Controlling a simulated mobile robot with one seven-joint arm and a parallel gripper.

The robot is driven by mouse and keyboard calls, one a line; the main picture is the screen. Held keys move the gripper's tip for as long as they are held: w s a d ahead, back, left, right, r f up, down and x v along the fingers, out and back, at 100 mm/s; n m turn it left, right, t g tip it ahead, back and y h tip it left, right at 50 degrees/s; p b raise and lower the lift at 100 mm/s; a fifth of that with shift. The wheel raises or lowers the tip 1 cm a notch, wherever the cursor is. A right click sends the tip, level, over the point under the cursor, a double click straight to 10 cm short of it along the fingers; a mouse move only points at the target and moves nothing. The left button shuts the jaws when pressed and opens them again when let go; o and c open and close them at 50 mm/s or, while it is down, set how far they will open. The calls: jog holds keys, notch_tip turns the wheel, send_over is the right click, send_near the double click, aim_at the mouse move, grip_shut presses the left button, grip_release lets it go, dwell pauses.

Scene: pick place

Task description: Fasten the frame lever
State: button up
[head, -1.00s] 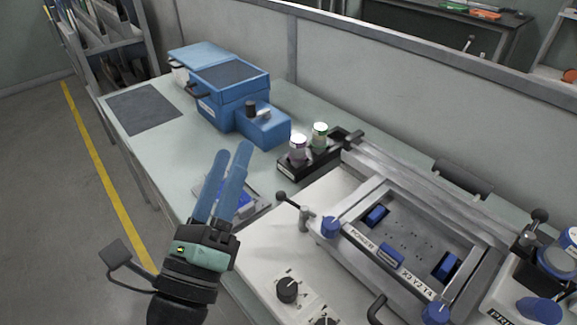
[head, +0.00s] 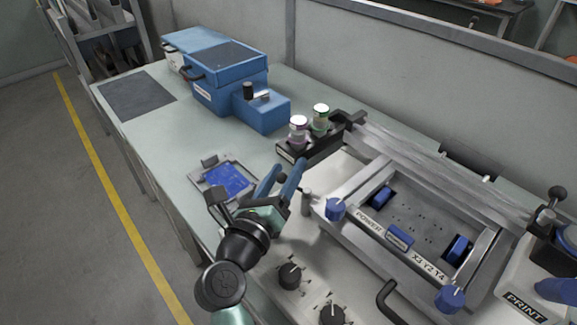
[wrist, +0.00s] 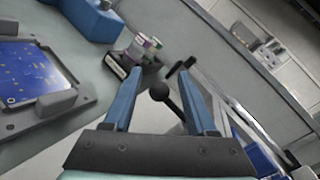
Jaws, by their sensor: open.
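The metal frame (head: 345,232) with blue knobs lies over the white machine base.
A blue circuit board on a tray (head: 228,180) lies left of my gripper. A black holder with jars (head: 298,150) stands behind it. Blue boxes (head: 225,80) are at the back left. Black dials (head: 290,275) and a handle (head: 385,300) sit in front.

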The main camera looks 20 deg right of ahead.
jog(key=shift+x, duration=0.9)
jog(key=shift+c, duration=0.3)
jog(key=shift+a, duration=0.1)
grip_shut()
